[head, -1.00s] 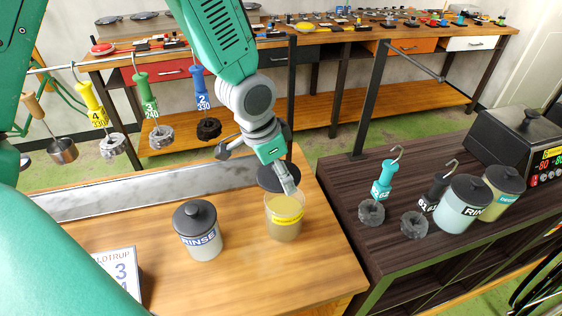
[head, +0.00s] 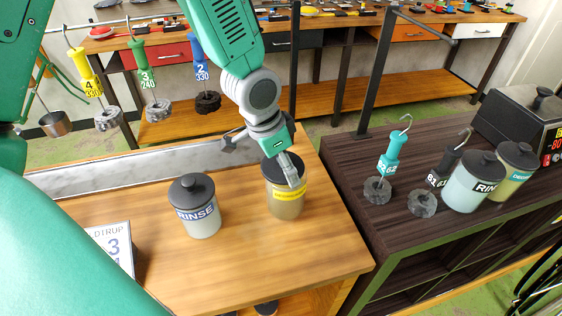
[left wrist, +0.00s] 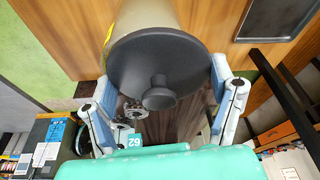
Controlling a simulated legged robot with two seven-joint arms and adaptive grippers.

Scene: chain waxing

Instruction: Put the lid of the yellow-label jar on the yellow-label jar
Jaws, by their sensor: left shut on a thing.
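The yellow-label jar (head: 286,205) stands upright on the wooden table, with olive-brown contents. Its dark grey lid (head: 272,168) is at the jar's mouth, and my left gripper (head: 278,167) is shut on it from above. In the left wrist view the lid (left wrist: 158,68), with its round knob, lies between the two fingers (left wrist: 160,75). The jar body (left wrist: 150,14) shows behind it, roughly in line. The lid looks on or very close to the rim; the fingers partly hide the contact. My right gripper is not in view.
A lidded RINSE jar (head: 196,207) stands left of the yellow-label jar. Weights with handles hang behind. The dark bench (head: 350,165) on the right carries hooked weights and two more jars. The table's front right is clear.

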